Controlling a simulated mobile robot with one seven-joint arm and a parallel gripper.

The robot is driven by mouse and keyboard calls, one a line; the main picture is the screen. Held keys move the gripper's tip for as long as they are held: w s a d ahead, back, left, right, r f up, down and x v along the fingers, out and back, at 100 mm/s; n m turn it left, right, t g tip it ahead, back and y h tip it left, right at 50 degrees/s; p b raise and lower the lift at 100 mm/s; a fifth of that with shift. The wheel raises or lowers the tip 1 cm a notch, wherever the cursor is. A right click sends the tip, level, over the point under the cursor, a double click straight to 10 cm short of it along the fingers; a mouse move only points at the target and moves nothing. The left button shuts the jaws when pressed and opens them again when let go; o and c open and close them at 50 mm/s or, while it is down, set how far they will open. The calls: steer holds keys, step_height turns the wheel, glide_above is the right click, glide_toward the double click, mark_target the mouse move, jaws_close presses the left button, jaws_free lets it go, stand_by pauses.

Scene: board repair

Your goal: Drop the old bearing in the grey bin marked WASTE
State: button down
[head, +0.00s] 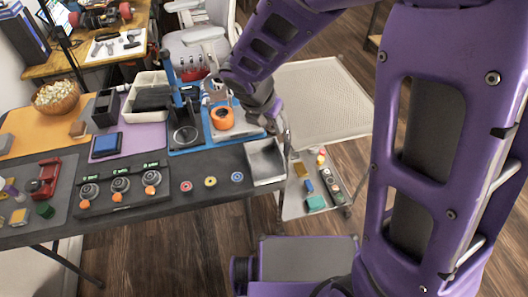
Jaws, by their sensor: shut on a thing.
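My gripper (272,127) hangs near the right end of the dark table, beyond and a little above an open grey bin (265,176). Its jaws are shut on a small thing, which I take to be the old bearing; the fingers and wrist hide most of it. The grey bin stands at the table's right front corner and looks empty. I cannot read any marking on it.
A blue press (178,100) stands left of the wheel. Several small round coloured parts (210,182) lie along the table's front, beside a rack with orange knobs (120,186). A light mesh-topped cart (325,95) with a loaded lower shelf stands right of the table.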

step_height(320, 180, down, 5)
steer(key=b, duration=0.4)
steer(key=shift+r, duration=0.2)
steer(key=shift+c, duration=2)
jaws_free()
